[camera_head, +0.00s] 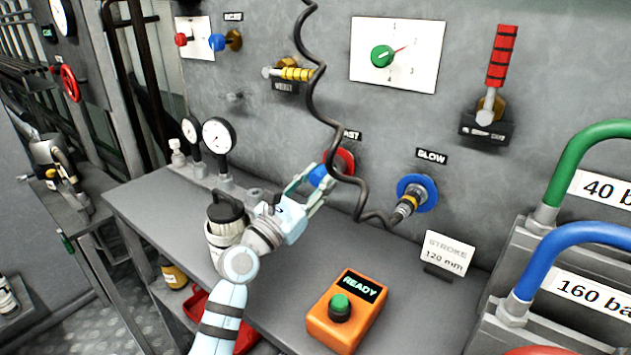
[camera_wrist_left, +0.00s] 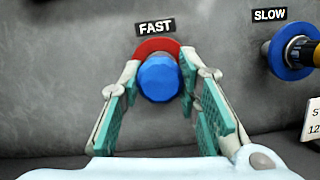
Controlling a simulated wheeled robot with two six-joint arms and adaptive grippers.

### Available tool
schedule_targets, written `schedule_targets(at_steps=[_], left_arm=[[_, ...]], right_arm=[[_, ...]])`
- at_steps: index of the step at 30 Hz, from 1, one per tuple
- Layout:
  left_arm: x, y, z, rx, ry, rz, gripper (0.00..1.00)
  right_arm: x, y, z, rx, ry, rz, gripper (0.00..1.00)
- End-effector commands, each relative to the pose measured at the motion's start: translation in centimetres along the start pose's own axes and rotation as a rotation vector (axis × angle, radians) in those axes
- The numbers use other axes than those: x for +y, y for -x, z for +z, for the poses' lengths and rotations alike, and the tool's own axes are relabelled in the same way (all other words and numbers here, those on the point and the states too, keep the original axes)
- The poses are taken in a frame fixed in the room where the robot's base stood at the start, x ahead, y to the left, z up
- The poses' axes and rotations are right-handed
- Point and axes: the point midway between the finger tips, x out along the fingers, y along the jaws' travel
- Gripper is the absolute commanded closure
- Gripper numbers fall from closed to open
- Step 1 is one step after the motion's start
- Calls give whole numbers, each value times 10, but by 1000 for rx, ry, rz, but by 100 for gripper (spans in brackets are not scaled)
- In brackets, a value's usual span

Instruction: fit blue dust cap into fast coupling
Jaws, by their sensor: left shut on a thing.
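The blue dust cap (camera_head: 317,175) is at the wall panel, held between the fingertips of my left gripper (camera_head: 319,184). In the left wrist view the blue cap (camera_wrist_left: 159,80) sits between the green-padded fingers, facing me. The red-ringed fast coupling (camera_head: 346,161) is right behind the cap, under the FAST label (camera_wrist_left: 155,27). In the wrist view only the upper part of its red ring (camera_wrist_left: 158,45) shows, and the cap covers its centre. I cannot tell how far the cap is inside the coupling. My right gripper is not in view.
A black coiled cable (camera_head: 311,95) hangs past the fast coupling and runs to the blue-ringed slow coupling (camera_head: 418,190). A black-capped bottle (camera_head: 226,212) stands beside my left arm. Gauges (camera_head: 217,136), a STROKE sign (camera_head: 448,252) and an orange READY box (camera_head: 345,312) stand on the bench.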

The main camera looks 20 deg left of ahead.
Motion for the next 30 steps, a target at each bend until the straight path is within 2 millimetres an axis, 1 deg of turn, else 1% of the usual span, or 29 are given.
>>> schedule_targets(at_steps=[23,29,30], left_arm=[[0,-16,-5,-1,0,0,100],[0,-16,-5,0,0,0,100],[0,-16,-5,0,0,0,65]], right_arm=[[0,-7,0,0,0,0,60],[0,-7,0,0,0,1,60],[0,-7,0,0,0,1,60]])
